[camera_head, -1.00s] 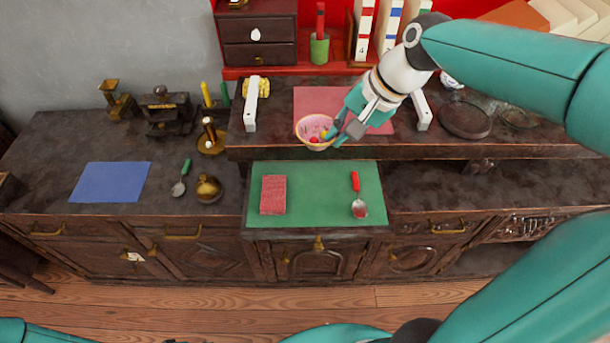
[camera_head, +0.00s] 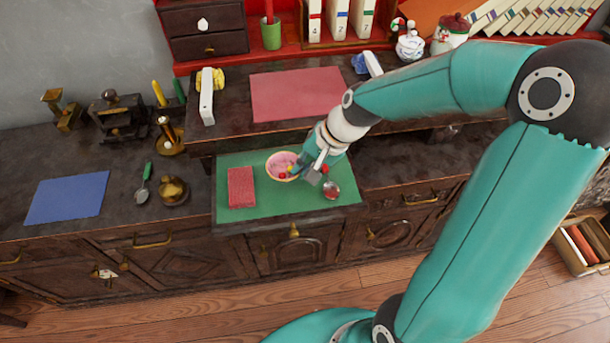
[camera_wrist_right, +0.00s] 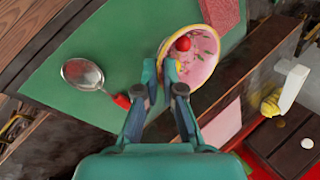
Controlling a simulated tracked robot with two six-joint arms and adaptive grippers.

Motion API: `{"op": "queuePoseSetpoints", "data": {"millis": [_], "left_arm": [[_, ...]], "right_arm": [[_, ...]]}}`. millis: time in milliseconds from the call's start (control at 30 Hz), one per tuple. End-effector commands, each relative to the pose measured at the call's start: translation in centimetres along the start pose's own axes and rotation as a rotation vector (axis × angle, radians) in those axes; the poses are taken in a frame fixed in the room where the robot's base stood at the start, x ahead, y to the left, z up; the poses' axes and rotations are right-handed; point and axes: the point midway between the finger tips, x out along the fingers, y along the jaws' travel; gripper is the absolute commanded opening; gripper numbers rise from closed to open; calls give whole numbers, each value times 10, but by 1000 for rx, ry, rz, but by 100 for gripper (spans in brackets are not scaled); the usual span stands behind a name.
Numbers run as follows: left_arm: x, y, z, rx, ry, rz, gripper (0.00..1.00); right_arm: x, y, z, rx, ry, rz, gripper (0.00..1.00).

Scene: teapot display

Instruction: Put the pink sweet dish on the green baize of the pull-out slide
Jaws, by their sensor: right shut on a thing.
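The pink sweet dish (camera_head: 280,161), a pale-rimmed bowl with red and other coloured sweets, is at the back middle of the green baize (camera_head: 262,209) on the pull-out slide. My right gripper (camera_head: 304,172) is shut on the dish's near-right rim. In the right wrist view the dish (camera_wrist_right: 203,66) shows beside the fingertips (camera_wrist_right: 161,70), over the baize (camera_wrist_right: 60,105). I cannot tell whether it touches the baize or hangs just above it. My left gripper is not in view.
The raised shelf with a pink mat (camera_head: 303,92) stands behind. The front strip of baize is clear.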

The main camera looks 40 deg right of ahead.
Motion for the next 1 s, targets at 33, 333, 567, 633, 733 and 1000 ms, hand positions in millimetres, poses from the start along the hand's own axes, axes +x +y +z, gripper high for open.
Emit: {"op": "queuePoseSetpoints", "data": {"millis": [33,333,567,633,733,1000], "left_arm": [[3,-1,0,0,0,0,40],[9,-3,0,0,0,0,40],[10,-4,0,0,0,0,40],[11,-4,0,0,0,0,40],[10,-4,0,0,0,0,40],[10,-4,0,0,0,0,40]], "right_arm": [[8,5,0,3,-3,4,0],[32,17,-2,1,0,1,0],[32,17,-2,0,0,1,0],[33,17,-2,0,0,1,10],[32,17,-2,1,0,1,26],[32,18,-2,1,0,2,31]]}}
